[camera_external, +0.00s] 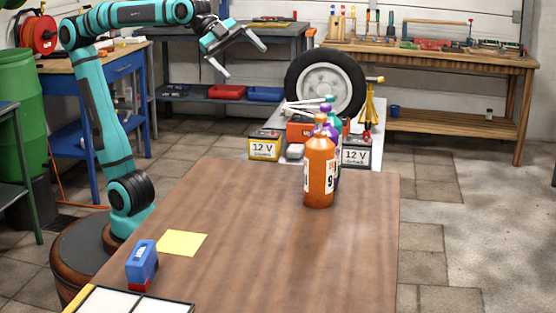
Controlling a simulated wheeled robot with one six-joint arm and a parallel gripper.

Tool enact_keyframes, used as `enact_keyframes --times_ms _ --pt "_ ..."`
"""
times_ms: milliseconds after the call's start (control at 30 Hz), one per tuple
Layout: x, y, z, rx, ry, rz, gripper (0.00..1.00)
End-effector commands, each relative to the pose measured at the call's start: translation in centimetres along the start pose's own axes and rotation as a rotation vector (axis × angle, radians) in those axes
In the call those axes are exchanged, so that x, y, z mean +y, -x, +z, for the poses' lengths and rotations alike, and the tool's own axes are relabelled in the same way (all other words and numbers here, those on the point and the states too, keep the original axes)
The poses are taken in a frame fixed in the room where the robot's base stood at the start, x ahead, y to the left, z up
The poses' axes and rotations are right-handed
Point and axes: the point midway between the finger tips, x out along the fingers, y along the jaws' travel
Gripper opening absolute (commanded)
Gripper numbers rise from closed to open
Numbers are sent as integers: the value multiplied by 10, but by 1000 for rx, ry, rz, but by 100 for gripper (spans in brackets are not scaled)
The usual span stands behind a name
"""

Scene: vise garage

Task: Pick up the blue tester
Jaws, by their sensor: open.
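My gripper (246,58) is open and empty. It is high in the air at the top of the picture, up and to the right of the tester and well apart from it. My teal arm rises from its base at the left edge of the table.
A yellow sheet (182,243) lies beside the tester. A framed white panel (128,302) lies at the near edge. Several bottles, an orange one (319,172) in front, stand toward the far right. Batteries (265,146) and a wheel (325,84) are behind. The table's middle is clear.

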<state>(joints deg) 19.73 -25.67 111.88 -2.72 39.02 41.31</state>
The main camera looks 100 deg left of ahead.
Motion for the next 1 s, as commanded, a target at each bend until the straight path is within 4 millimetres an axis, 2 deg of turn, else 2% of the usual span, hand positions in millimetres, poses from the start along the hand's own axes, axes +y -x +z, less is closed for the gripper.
enact_keyframes --times_ms 33,100,267,467,767,1000 --pt "6 -13 -15 -13 -55 43 100" --pt "14 -26 -32 -29 -136 99 100" --pt "37 -56 -72 -58 -324 231 100" --pt "77 -91 -119 -73 -568 400 100" --pt "155 -135 -186 -49 -939 662 100" --pt "232 -161 -231 7 -1237 878 100"
